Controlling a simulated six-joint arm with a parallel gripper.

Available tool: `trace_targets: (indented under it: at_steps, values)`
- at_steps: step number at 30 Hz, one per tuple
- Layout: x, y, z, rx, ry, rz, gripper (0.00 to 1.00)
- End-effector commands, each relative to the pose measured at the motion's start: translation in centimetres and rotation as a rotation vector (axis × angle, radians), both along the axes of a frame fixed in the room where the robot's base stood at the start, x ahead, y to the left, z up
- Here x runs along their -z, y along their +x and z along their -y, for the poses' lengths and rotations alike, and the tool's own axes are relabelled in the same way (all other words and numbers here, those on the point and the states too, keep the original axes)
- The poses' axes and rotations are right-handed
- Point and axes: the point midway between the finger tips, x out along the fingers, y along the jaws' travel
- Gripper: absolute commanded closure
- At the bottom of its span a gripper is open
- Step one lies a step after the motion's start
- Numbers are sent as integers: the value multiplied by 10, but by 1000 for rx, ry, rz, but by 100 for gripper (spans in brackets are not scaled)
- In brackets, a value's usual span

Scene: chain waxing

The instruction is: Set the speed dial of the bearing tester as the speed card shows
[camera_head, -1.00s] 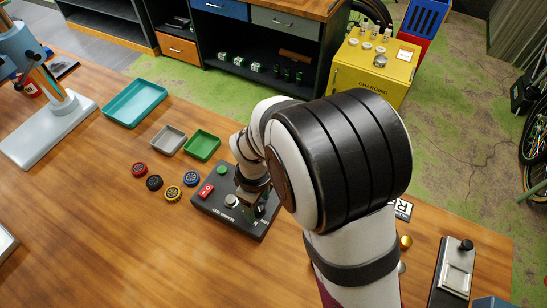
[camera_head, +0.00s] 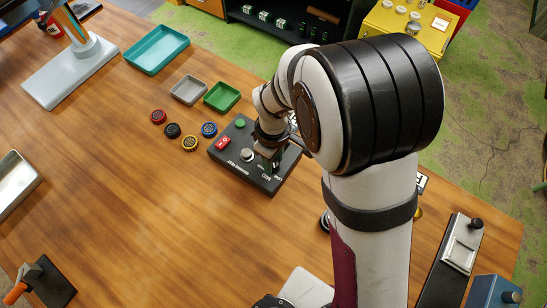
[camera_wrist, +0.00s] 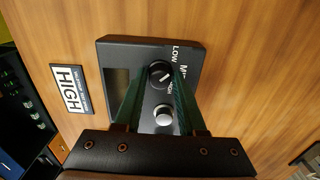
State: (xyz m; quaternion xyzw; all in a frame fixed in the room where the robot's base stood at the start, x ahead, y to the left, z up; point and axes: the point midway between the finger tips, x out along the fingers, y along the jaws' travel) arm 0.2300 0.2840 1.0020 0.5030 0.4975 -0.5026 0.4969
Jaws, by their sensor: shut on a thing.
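The bearing tester (camera_head: 222,158) is a dark box on the wooden table, with a red switch, a green button and a silver knob. In the wrist view its black speed dial (camera_wrist: 158,74) has a light mark, with LOW, MED and HIGH printed around its right side. My gripper (camera_wrist: 161,77) is shut on the dial, one finger on each side; it also shows over the tester in the head view (camera_head: 268,163). I cannot tell surely which label the mark faces. The speed card (camera_wrist: 70,90) lies left of the tester in the wrist view and reads HIGH.
Several coloured round caps (camera_head: 172,130) lie left of the tester. A grey tray (camera_head: 188,90), a green tray (camera_head: 222,97) and a teal tray (camera_head: 156,50) stand behind them. My arm hides part of the table's right side. The front middle of the table is clear.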

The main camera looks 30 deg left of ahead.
Motion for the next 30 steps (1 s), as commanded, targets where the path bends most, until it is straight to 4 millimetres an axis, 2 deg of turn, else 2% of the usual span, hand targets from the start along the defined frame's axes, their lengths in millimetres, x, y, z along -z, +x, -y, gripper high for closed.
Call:
trace_targets:
  at_steps: [8, 30]
  values:
    - [0, 0, 0, 120, -2, -1, 100]
    - [0, -1, 0, 807, -3, -1, 100]
